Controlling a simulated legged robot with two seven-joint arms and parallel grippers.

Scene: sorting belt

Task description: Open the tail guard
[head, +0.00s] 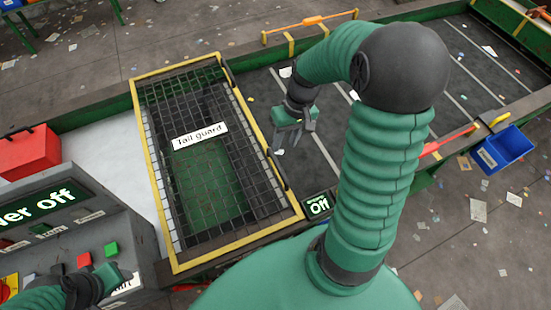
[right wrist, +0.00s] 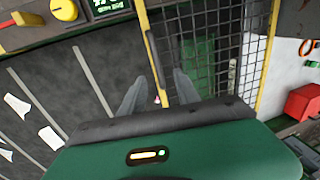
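The tail guard (head: 185,105) is a dark wire mesh cover with a yellow frame and a white "Tail guard" label. It lies down flat over the tail end of the belt. Dark bar handles run along its right edge; the nearer handle (head: 279,170) also shows in the right wrist view (right wrist: 157,68). My right gripper (head: 293,140) is over the belt just right of that edge. In the right wrist view its fingers (right wrist: 160,92) are apart, with the handle ahead between them and no clear contact. My left gripper (head: 92,287) is low at the control panel; its fingers are unclear.
The control panel (head: 60,240) reads "...er off" and has red and green buttons. A small display (head: 318,206) reads "Off". A red box (head: 30,152) stands at left and a blue bin (head: 502,150) at right. Litter is scattered on the floor and belt (head: 460,65).

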